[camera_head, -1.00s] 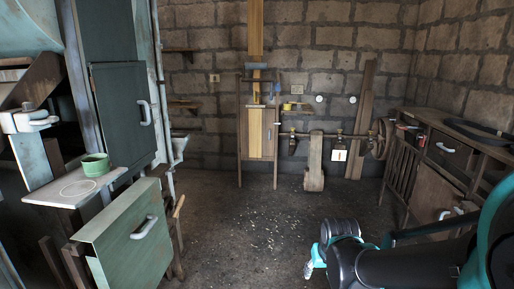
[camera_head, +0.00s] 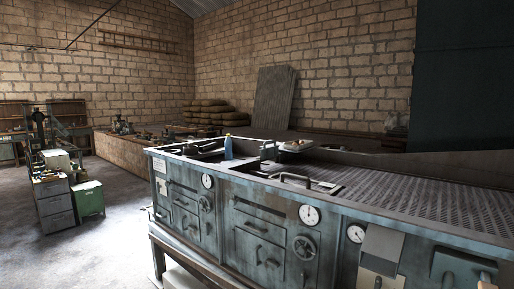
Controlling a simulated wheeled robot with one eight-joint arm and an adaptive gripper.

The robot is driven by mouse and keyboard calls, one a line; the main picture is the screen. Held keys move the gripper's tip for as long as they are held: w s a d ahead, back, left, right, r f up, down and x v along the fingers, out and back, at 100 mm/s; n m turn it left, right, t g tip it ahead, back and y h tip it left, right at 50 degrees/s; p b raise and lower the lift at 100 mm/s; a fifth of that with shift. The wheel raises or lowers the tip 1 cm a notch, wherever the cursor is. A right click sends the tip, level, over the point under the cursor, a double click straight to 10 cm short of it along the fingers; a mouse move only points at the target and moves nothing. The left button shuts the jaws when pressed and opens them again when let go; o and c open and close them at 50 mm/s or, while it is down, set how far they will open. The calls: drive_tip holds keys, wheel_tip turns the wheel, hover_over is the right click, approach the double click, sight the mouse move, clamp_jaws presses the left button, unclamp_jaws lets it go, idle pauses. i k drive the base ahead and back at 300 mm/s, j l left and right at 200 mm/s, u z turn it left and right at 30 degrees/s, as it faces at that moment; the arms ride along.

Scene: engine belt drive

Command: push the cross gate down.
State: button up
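I cannot pick out a cross gate for certain in this view. A long blue-grey metal machine (camera_head: 262,222) fills the front and right, with hatches, round dials and handwheels on its face. One handwheel (camera_head: 304,247) is below a white dial (camera_head: 309,215); another handwheel (camera_head: 205,203) is further left. A bent metal handle (camera_head: 292,179) lies along the machine's top edge. My gripper is not in view.
A blue bottle (camera_head: 228,148) stands on the machine top. A perforated bed (camera_head: 430,205) covers its right part. Grey drawers (camera_head: 54,208) and a green cabinet (camera_head: 88,198) stand at left. Floor (camera_head: 110,235) between them and the machine is open. A corrugated sheet (camera_head: 275,98) leans behind.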

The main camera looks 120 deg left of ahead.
sight(268, 153)
drive_tip(key=i+u, duration=0.1)
drive_tip(key=u, duration=1.35)
drive_tip(key=k+j+u, duration=0.1)
drive_tip(key=u, duration=2.25)
drive_tip(key=i+u, duration=0.3)
drive_tip(key=i, duration=0.55)
